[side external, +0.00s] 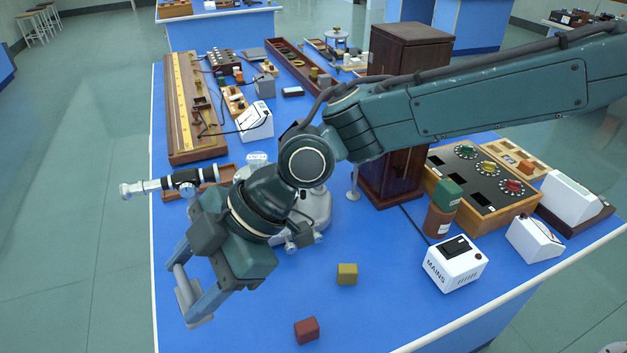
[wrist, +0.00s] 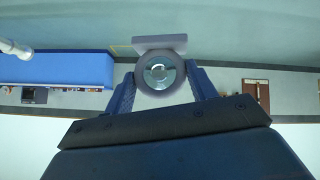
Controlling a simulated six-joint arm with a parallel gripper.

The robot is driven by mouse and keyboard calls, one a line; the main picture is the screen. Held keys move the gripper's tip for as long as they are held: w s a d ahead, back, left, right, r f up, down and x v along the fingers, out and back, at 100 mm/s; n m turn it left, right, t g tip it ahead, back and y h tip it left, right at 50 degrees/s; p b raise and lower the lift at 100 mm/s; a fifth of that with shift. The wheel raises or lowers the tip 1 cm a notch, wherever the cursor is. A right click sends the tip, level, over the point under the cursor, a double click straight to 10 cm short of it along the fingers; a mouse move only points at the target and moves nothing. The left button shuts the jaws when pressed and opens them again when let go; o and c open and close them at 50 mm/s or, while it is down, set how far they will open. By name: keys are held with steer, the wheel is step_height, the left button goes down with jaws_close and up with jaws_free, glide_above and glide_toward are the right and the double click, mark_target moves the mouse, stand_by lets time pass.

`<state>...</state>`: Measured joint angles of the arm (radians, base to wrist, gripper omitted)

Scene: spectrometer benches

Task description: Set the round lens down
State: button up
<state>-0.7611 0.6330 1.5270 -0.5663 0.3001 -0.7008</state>
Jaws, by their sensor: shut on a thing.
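The round lens (wrist: 160,73) is a grey ring with clear glass in its middle and a flat grey base plate (wrist: 160,42) on one side. My gripper (wrist: 160,88) is shut on it, with one blue finger at each side of the ring. In the side view my gripper (side external: 188,286) points to the lower left, near the left edge of the blue bench (side external: 260,325). There the lens shows edge-on as a grey piece (side external: 181,281) between the fingers. It appears held above the bench; its exact height cannot be told.
A yellow block (side external: 347,274) and a red block (side external: 306,330) lie right of my gripper. A spectrometer with a black telescope tube (side external: 185,178) stands behind it. A white mains box (side external: 454,264) and a dial box (side external: 480,185) stand right. The front bench surface is mostly clear.

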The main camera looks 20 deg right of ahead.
steer(key=shift+w, duration=0.1)
stand_by(0.3)
steer(key=w+d+f+m+t+h, duration=0.15)
steer(key=w+d+m+t, duration=0.35)
steer(key=d, duration=0.5)
steer(key=w+d+m+t+h, duration=0.3)
steer(key=w+d+m, duration=0.35)
steer(key=d, duration=0.25)
steer(key=w+d+r+m+h, duration=0.1)
steer(key=d+m+h, duration=0.25)
steer(key=d, duration=0.65)
steer(key=w+d+r+m+h, duration=0.1)
steer(key=w+d+m+h, duration=0.3)
steer(key=d, duration=0.7)
steer(key=shift+m+t+y, duration=0.4)
steer(key=shift+m+y, duration=0.1)
steer(key=f, duration=0.5)
steer(key=s+f, duration=0.1)
steer(key=f, duration=0.5)
steer(key=s+f, duration=0.1)
steer(key=f, duration=0.4)
steer(key=shift+s+a+f, duration=0.1)
steer(key=shift+a+f, duration=0.1)
steer(key=shift+f, duration=0.1)
steer(key=shift+f, duration=1.8)
steer(key=shift+f, duration=0.15)
